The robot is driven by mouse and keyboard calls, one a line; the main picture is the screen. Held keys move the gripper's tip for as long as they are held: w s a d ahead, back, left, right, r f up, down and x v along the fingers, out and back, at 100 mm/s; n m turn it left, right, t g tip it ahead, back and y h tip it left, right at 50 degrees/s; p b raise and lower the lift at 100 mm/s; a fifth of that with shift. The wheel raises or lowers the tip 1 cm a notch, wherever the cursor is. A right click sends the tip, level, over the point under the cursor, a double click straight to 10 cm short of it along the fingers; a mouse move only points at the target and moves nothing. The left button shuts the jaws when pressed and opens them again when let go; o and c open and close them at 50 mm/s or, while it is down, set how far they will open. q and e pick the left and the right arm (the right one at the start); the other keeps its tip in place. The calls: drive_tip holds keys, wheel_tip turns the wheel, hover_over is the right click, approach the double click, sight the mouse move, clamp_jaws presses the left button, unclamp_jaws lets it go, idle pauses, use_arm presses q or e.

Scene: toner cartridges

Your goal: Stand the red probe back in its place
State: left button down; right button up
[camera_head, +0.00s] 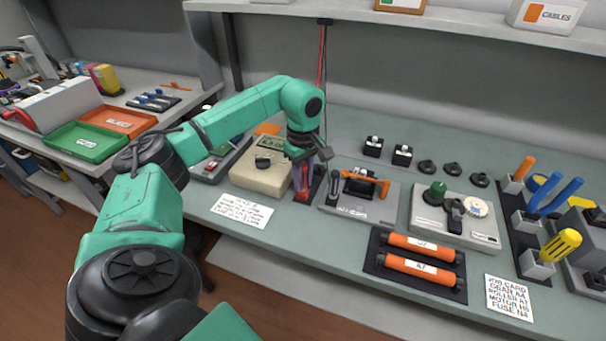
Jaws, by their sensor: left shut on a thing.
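My left arm reaches across the bench, and its gripper (312,168) points down beside the beige meter (262,174). The gripper is shut on the red probe (302,180), whose red body shows just below and left of the fingers. The probe looks roughly upright. Its lower end is close to a small dark holder (316,190); I cannot tell whether it is inside or only beside it. A red lead (321,52) and a dark lead hang from the shelf edge behind the gripper. My right gripper is not in view.
A grey fixture with an orange handle (368,188) stands just right of the gripper. Orange cartridges (420,247) lie on a dark mat in front. A written card (242,210) lies before the meter.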

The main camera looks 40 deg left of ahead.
use_arm(q)
drive_tip(key=c, duration=0.6)
unclamp_jaws()
wheel_tip(320, 180, up, 10)
drive_tip(key=shift+f, duration=0.1)
wheel_tip(320, 180, up, 5)
drive_tip(key=p, duration=0.3)
drive_tip(key=shift+f, duration=0.15)
